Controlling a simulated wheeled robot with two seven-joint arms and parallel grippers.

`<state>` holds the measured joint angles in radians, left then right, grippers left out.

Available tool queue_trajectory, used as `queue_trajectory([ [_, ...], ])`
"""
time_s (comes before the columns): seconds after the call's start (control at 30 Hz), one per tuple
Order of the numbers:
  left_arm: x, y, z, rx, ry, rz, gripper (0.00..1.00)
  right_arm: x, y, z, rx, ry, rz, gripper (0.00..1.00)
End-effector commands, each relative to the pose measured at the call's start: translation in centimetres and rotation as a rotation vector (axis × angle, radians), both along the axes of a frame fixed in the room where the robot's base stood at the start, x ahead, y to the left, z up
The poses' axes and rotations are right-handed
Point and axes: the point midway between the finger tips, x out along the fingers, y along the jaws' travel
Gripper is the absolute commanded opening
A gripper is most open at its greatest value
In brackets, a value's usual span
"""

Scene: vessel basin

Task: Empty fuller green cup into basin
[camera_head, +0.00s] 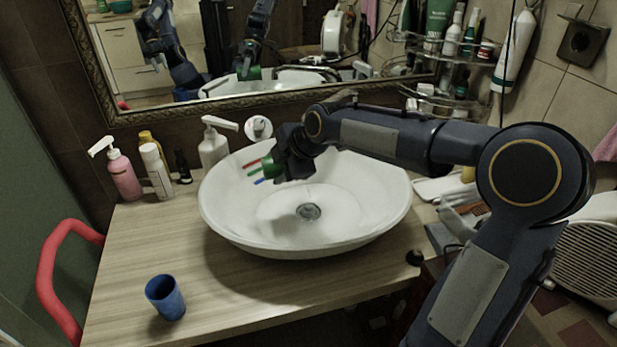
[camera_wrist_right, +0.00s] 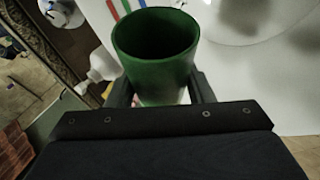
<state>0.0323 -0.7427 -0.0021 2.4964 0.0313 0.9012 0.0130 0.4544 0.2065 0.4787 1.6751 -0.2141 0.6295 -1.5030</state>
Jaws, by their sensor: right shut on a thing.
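My right gripper (camera_head: 277,167) reaches in over the back left part of the white basin (camera_head: 375,195). It is shut on a green cup (camera_wrist_right: 157,78), with a finger on each side of the cup in the right wrist view. The cup's open mouth shows there with a dark inside; I cannot tell what it contains. In the head view only a small green part of the cup (camera_head: 267,168) shows past the gripper. A blue cup (camera_head: 165,298) stands on the counter at front left. My left gripper is not directly in view.
The wooden counter (camera_head: 135,250) is mostly clear left of the basin. A pink pump bottle (camera_head: 124,175), a white bottle (camera_head: 156,172) and a white pump bottle (camera_head: 213,148) stand behind. Red, green and blue stripes mark the basin wall. A mirror (camera_head: 300,45) hangs behind.

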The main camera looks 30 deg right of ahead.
Motion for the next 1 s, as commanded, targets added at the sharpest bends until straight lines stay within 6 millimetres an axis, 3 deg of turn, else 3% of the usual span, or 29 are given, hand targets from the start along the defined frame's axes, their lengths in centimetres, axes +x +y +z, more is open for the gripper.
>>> queue_trajectory([
  [0.43, 0.0, 0.0, -0.7, 0.0, 0.0, 0.0, 0.36, -0.1, -0.4, 0.2, 0.071, -0.018, -0.003, 0.23],
  [0.6, 0.0, 0.0, -2.5, 0.0, 0.0, 0.0, 0.36, -0.1, -0.7, 0.3, 0.143, -0.039, -0.005, 0.23],
  [0.87, 0.0, 0.0, -7.6, 0.0, 0.0, 0.0, 0.36, -0.3, -1.4, 0.5, 0.304, -0.081, -0.004, 0.23],
  [1.0, 0.0, 0.0, -4.1, 0.0, 0.0, 0.0, 0.36, -0.3, -0.9, 2.3, 0.263, -0.061, 0.003, 0.23],
])
